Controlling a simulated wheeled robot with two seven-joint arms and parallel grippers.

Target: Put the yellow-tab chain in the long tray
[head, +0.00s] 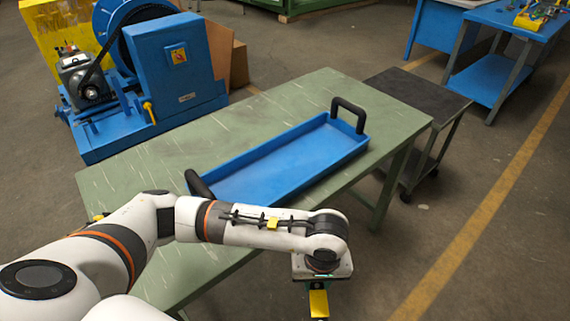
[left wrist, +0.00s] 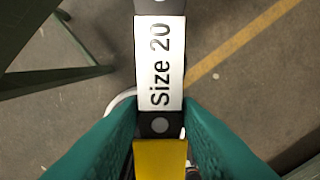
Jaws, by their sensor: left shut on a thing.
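The long tray (head: 290,165) is blue with a black handle at each end and lies on the green table. My left gripper (head: 317,287) points down beyond the table's near right edge, over the floor. It is shut on the yellow-tab chain, whose yellow tab (head: 319,304) shows below it. In the left wrist view the teal fingers (left wrist: 160,135) close on both sides of the chain. The yellow tab (left wrist: 160,158) and a white label reading "Size 20" (left wrist: 160,65) show there. The rest of the chain is mostly hidden. My right gripper is out of view.
The green table (head: 150,180) has free room around the tray. A blue machine (head: 180,75) stands behind it at the left. A dark cart (head: 410,95) stands close to the table's right side. Blue workbenches (head: 490,70) stand farther back at right.

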